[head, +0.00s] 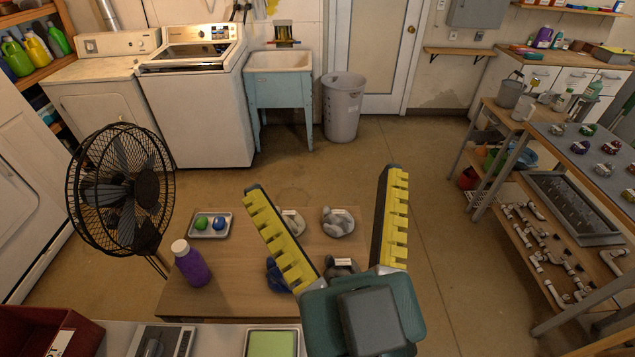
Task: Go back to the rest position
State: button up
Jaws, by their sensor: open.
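My gripper (324,180) is in the lower middle of the head view, with its two yellow-ridged fingers spread wide. Nothing is held between them. It is above the right part of a low wooden table (232,262). Its left finger and its green-and-grey body cover part of the tabletop. A bowl of grey stones (338,222) shows between the fingers. Another stone-filled bowl (292,222) is partly behind the left finger. A dark blue item (277,276) and a dark labelled item (342,264) are partly hidden by the gripper.
A purple bottle (192,265) and a tray (196,235) with a green and a blue ball stand on the table's left. A black fan (122,190) is farther left. A workbench with pipe fittings (530,240) stands right. Open floor (430,200) lies between.

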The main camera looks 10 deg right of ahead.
notch_tip(320, 180, up, 11)
jog(key=p, duration=1.1)
jog(key=shift+r, duration=0.2)
